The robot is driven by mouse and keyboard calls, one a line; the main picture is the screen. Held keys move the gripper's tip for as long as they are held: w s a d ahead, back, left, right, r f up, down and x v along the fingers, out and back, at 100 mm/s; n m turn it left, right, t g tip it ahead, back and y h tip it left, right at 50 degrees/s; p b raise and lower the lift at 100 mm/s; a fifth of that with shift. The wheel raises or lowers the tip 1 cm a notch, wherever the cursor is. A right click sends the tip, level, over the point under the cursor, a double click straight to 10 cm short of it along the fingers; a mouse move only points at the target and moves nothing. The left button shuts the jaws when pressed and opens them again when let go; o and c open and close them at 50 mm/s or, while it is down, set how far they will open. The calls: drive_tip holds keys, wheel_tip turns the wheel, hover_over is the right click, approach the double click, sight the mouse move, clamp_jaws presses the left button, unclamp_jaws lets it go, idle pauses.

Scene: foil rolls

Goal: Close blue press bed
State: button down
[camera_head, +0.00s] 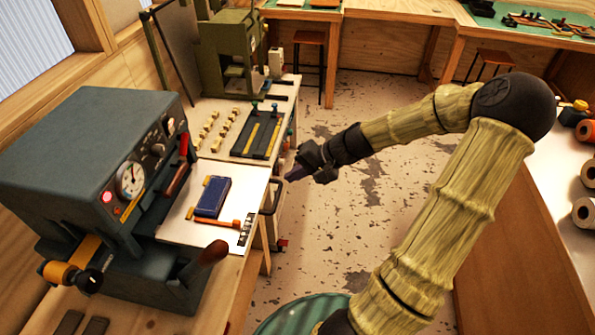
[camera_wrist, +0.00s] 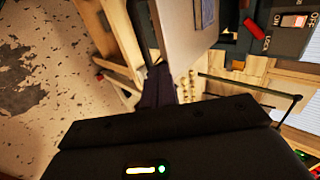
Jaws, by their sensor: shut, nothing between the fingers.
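The blue-grey press (camera_head: 95,165) stands on the bench at left, with a round gauge on its front. Its bed (camera_head: 185,230), a pale flat plate, sticks out to the right of the press body. A blue block (camera_head: 212,197) lies on the bed. A dark bar handle (camera_head: 277,195) is at the bed's outer edge. My gripper (camera_head: 292,175) is shut and empty, just beyond that edge near the handle. In the wrist view, the fingers (camera_wrist: 159,84) are close to the bed's corner (camera_wrist: 185,40) and the handle (camera_wrist: 138,30). I cannot tell whether they touch.
A black tray (camera_head: 255,135) and several small pale pieces are behind the bed. A green machine (camera_head: 230,55) stands farther back. The floor (camera_head: 360,120) right of the bench is clear. Foil rolls (camera_head: 585,170) sit at far right.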

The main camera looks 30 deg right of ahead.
drive_tip(key=shift+p+x, duration=0.55)
drive_tip(key=shift+x, duration=2.9)
drive_tip(key=shift+s+r, duration=0.1)
drive_tip(key=shift+s, duration=0.05)
